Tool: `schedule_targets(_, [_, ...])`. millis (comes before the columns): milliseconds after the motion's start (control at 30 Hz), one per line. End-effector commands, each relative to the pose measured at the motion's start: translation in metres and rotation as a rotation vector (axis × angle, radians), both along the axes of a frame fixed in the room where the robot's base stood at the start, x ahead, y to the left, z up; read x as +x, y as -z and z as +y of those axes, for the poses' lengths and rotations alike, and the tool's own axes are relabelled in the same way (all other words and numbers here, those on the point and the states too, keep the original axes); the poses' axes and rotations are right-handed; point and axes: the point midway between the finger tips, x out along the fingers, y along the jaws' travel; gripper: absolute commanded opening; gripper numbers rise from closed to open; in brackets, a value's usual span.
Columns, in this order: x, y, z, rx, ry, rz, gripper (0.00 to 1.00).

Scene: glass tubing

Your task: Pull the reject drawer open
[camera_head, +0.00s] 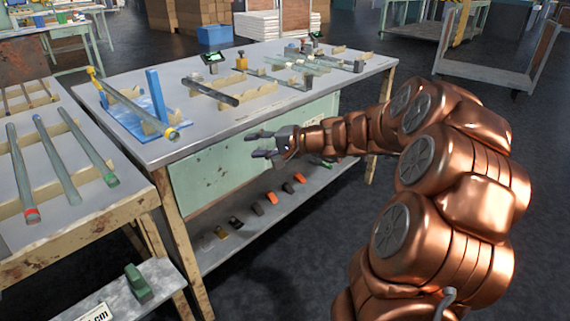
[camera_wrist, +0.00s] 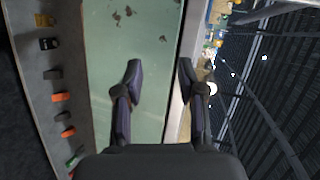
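The reject drawer is most likely the pale green, chipped front panel (camera_head: 205,167) under the grey bench top; no label shows. It also fills the middle of the wrist view (camera_wrist: 108,35), and it looks flush with the bench, with no handle that I can make out. My gripper (camera_head: 262,143) is in front of this panel, just below the bench top's front edge. In the wrist view my gripper (camera_wrist: 160,70) has its dark fingers spread apart with nothing between them. One finger lies over the green panel, the other over the bench edge. Contact cannot be told.
The bench top (camera_head: 200,115) carries glass tubes on wooden racks and a blue stand (camera_head: 157,95). A lower shelf (camera_head: 240,245) holds several small black, orange and green items. A second table (camera_head: 75,205) with tubes stands at the left. Open dark floor (camera_head: 300,270) lies in front.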

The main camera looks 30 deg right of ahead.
Motion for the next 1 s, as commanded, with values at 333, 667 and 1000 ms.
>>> schedule_targets(333, [0.014, 0.069, -0.142, 0.087, 0.308, -0.090, 0.39])
schedule_targets(667, [0.033, 0.078, -0.153, 0.096, 0.345, -0.098, 0.39])
schedule_targets(1000, [0.077, 0.087, -0.143, 0.095, 0.346, -0.098, 0.39])
